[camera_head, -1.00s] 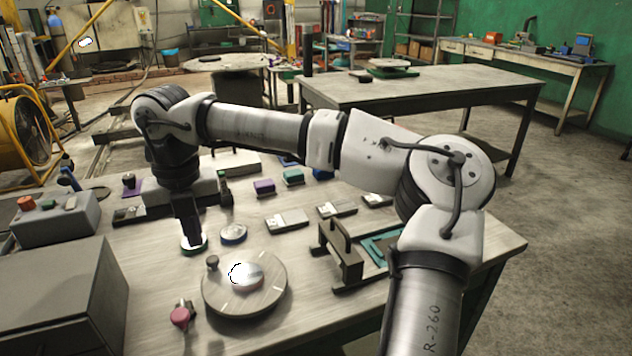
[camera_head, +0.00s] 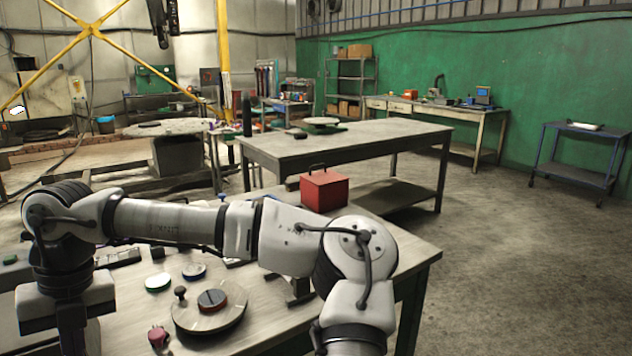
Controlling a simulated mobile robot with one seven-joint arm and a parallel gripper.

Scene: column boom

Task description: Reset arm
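My arm reaches across the near workbench (camera_head: 265,333) from the lower right to the left. My gripper (camera_head: 73,344) hangs downward at the lower left, left of the round turntable (camera_head: 190,323). Its lower end runs to the bottom edge of the picture, so its fingertips and their opening cannot be made out. No object shows in it.
A pink-red knob (camera_head: 158,336) is at the front. A red box (camera_head: 324,190) stands behind my arm.

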